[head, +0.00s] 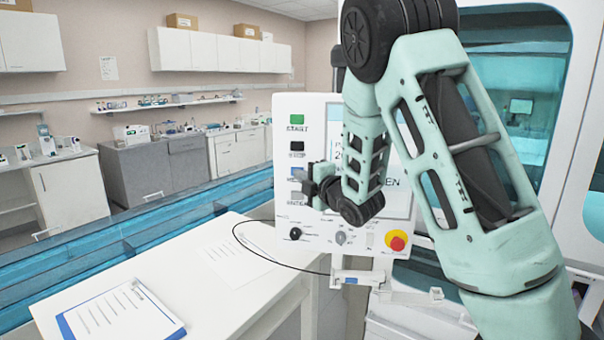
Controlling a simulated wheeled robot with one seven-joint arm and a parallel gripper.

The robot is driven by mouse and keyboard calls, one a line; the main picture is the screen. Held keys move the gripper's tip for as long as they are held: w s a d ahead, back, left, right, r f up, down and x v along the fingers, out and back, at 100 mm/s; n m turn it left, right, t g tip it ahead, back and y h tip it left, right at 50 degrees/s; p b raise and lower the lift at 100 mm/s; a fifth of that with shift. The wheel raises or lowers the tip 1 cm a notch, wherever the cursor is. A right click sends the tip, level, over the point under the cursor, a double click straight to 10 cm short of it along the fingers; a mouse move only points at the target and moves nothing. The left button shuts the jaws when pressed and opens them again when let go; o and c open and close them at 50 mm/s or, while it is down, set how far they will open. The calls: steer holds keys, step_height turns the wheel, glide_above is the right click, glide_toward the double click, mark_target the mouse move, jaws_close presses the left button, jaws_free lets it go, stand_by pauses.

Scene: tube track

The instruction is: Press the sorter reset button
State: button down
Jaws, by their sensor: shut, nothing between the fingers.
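A white control panel (318,110) stands upright in the middle of the head view. Down its left side run a green button (297,116) labelled START, a black button (297,146) labelled STOP, a blue button (297,171) and a grey button (296,196). The labels of the lower two are too small or partly covered to read, so I cannot tell which is the reset button. My gripper (309,187) is shut and empty, just right of the blue and grey buttons. Whether it touches the panel is unclear.
A red and yellow knob (396,241) sits at the panel's lower right, near black and grey knobs. My arm hides part of the screen. A white table (200,290) with a clipboard (122,318) and paper stands at lower left. A black cable loops beside the panel.

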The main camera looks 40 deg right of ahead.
steer(key=shift+f, duration=0.1)
steer(key=shift+w+d+b, duration=0.55)
steer(key=shift+d+b, duration=0.1)
steer(key=shift+b, duration=0.45)
